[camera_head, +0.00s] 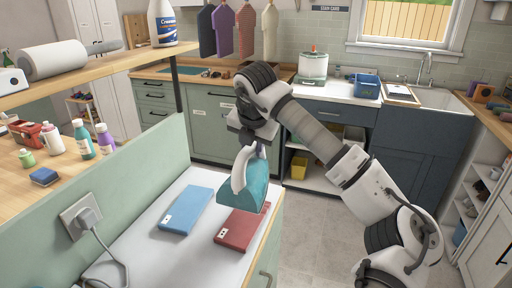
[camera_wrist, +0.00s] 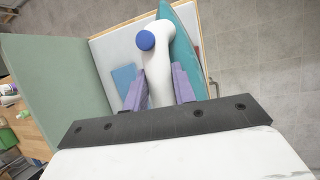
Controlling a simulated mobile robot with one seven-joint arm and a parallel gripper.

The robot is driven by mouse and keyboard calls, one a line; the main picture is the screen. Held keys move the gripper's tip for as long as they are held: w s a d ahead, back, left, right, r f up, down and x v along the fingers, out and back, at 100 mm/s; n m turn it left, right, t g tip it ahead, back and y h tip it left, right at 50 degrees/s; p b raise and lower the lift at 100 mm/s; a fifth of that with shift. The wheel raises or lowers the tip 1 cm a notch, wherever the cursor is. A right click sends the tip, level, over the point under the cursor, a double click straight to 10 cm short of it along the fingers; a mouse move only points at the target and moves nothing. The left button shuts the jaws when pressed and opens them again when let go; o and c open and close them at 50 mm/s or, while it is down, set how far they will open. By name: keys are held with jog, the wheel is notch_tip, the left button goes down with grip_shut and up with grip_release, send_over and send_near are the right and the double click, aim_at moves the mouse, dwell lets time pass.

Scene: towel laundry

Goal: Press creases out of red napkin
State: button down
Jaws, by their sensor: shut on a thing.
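A folded red napkin (camera_head: 238,232) lies on the white padded board (camera_head: 150,255), near its right edge. A teal iron (camera_head: 243,190) with a white handle is upright over the far part of the napkin and hides some of it. I cannot tell whether its sole touches the cloth. My gripper (camera_head: 258,148) is shut on the iron's handle from above. In the wrist view the white handle (camera_wrist: 158,75) with its blue end sits between my purple finger pads (camera_wrist: 158,88). Only a small strip of red shows there, past the iron.
A folded blue napkin (camera_head: 187,209) lies left of the red one. A green panel (camera_head: 130,190) with a socket and plug (camera_head: 86,217) borders the board on the left, its cord trailing over the board. Grey floor lies right.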

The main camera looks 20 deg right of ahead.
aim_at(253, 165)
jog(key=shift+r+m, duration=0.1)
jog(key=shift+m, duration=0.2)
jog(key=shift+f+b, duration=1.35)
jog(key=shift+f, duration=1.55)
